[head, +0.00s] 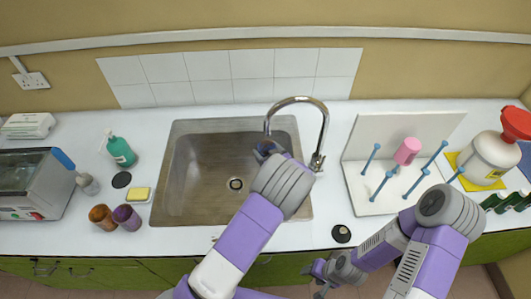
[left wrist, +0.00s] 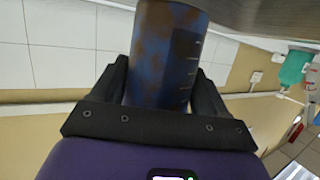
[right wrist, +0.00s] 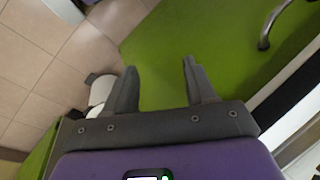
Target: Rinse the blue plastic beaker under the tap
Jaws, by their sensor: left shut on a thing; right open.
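In the head view my left gripper (head: 266,152) is over the sink (head: 195,180), just below the spout end of the chrome tap (head: 300,100). The beaker is mostly hidden there by the gripper and wrist. No water stream can be made out. My right gripper (head: 318,277) is open and empty in front of the counter's front edge; its spread fingers also show in the right wrist view (right wrist: 160,85).
Right of the sink stands a white peg rack (head: 375,180) with a pink beaker (head: 407,151) on it. A red-capped bottle (head: 490,155) is further right. Left are a green bottle (head: 121,151), a sponge (head: 138,194), and brown (head: 102,217) and purple (head: 127,217) containers.

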